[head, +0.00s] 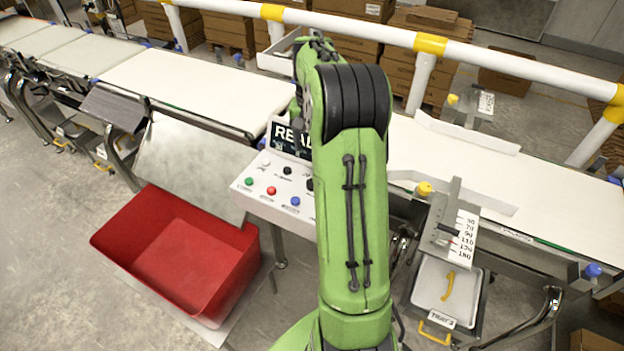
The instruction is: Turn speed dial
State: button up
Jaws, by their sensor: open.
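The sloped grey control panel (262,187) stands in front of the belt, just left of my arm. Its face carries a green button (249,181), a red button (271,190) and a blue button (295,201). A black knob (287,170) sits above them, and another black knob (310,185) shows at my arm's edge. The labels are too small to read, so I cannot tell which knob is the speed dial. My green arm covers the panel's right part. My gripper is hidden behind my arm, so its distance from the knobs does not show.
A dark display (290,138) reading "REA" is partly covered by my arm. A red bin (180,255) stands at lower left. A scale plate (453,232) and a tray (432,285) are at right. A white rail (350,28) runs behind the belt (185,88).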

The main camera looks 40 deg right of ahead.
notch_tip(320, 180, down, 14)
jog(key=b, duration=0.2)
jog(key=shift+b, duration=0.4)
jog(key=shift+r, duration=0.1)
jog(key=shift+c, duration=0.2)
jog(key=c, duration=1)
